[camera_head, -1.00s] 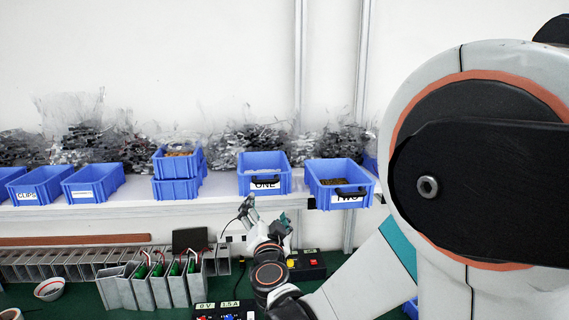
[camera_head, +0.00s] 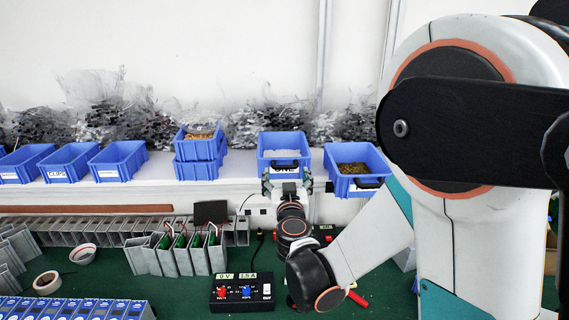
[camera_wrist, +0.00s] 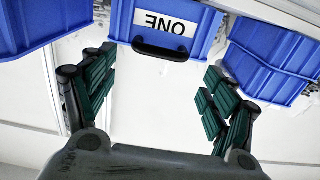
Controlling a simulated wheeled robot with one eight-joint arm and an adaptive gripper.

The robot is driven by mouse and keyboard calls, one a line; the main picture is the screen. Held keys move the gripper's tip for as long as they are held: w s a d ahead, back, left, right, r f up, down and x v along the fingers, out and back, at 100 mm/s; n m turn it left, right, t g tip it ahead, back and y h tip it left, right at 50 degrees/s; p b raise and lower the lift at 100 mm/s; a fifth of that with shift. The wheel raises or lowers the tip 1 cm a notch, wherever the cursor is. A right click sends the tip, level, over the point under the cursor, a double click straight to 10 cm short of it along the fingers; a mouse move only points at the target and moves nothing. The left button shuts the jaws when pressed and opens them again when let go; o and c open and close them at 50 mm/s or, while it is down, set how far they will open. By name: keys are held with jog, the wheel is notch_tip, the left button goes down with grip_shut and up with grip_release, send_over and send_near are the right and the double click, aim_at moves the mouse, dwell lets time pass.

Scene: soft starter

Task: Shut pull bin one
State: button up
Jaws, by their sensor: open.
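Bin one (camera_head: 285,142) is a blue open-topped bin on the white shelf, with pale contents. In the wrist view its front (camera_wrist: 165,25) shows a white label reading ONE, upside down, and a black handle (camera_wrist: 160,51). My gripper (camera_head: 287,176) is in front of and just below the bin's front face. In the wrist view my gripper (camera_wrist: 155,95) is open, its green-padded fingers spread to either side of the handle, with nothing between them. A gap shows between the fingers and the handle. In the head view the gripper hides part of the label and handle.
Bin two (camera_head: 355,165), blue with brown contents and a black handle, stands right of bin one. Stacked blue bins (camera_head: 198,145) stand to its left. Below the shelf (camera_head: 240,166) are grey metal housings (camera_head: 180,255) and a black control box (camera_head: 241,293) on the green bench.

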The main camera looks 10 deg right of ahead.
aim_at(284, 160)
jog(key=w, duration=0.2)
jog(key=w+d+p, duration=0.1)
jog(key=w, duration=0.4)
jog(key=shift+w+d, duration=0.15)
jog(key=shift+d, duration=0.1)
jog(key=c, duration=1.3)
jog(key=shift+o, duration=0.2)
jog(key=w, duration=0.2)
jog(key=w+b, duration=0.1)
jog(key=w, duration=0.1)
jog(key=shift+w+d+f, duration=0.1)
jog(key=shift+d, duration=0.3)
jog(key=o, duration=1.3)
jog(key=shift+c, duration=0.2)
jog(key=s+a, duration=0.2)
jog(key=s, duration=1)
jog(key=shift+a, duration=0.2)
